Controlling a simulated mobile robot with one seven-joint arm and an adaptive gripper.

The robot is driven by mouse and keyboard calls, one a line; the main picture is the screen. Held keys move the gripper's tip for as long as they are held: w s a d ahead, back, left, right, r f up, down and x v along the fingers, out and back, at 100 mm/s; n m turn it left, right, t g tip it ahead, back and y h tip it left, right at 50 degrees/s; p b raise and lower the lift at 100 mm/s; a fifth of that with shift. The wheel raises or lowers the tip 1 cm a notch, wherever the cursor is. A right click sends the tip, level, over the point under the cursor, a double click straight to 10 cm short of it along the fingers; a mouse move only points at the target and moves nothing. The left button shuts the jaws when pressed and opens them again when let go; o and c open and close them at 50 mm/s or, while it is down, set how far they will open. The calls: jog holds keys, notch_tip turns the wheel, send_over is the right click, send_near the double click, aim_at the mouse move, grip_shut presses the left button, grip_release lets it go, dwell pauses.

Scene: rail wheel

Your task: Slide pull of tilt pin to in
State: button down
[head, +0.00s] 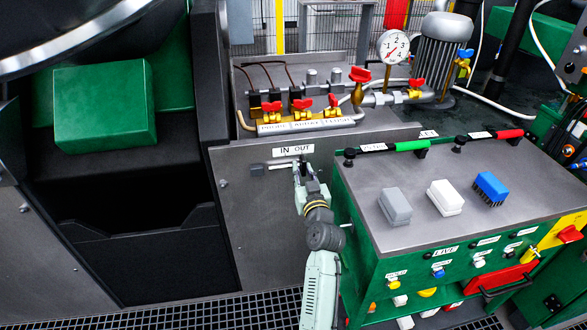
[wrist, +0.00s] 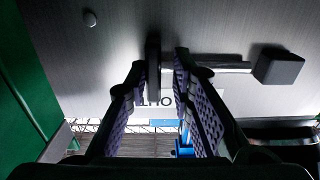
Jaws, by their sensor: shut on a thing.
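The tilt pin is a dark block (head: 257,169) with a light rod running right along the grey panel, below the IN OUT label (head: 294,150). In the wrist view, which is upside down, the block (wrist: 279,66) is at the right and the rod (wrist: 225,66) runs left from it. The pull (wrist: 153,68) is a dark upright bar at the rod's end, between the fingers of my gripper (wrist: 160,65). My gripper (head: 300,168) is shut on the pull, under the label's right part. In the head view the fingers largely hide the pull.
A green cabinet (head: 355,240) with a grey top stands close to the right of my arm. A valve manifold (head: 300,117) with red handles sits above the panel. A dark recess with a green box (head: 104,103) is at the left. The panel below the pin is clear.

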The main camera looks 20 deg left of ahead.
jog(key=shift+w+d+r, duration=0.25)
jog(key=shift+d+r, duration=0.05)
jog(key=shift+r, duration=0.05)
jog(key=shift+s+a+p, duration=0.55)
jog(key=shift+s+a, duration=0.05)
jog(key=shift+a, duration=0.35)
jog(key=shift+s+a+p, duration=0.55)
jog(key=shift+s+a, duration=0.05)
jog(key=shift+a, duration=0.35)
jog(key=shift+s+a, duration=0.1)
jog(key=shift+a, duration=0.1)
jog(key=shift+s+a+p, duration=0.3)
jog(key=shift+a+p, duration=0.15)
jog(key=shift+p, duration=0.1)
jog(key=c, duration=1.4)
grip_release()
jog(key=shift+c, duration=0.2)
jog(key=shift+s, duration=0.1)
send_near(282, 166)
jog(key=shift+w+a+f, duration=0.1)
jog(key=shift+w+f, duration=0.15)
jog(key=shift+w, duration=0.3)
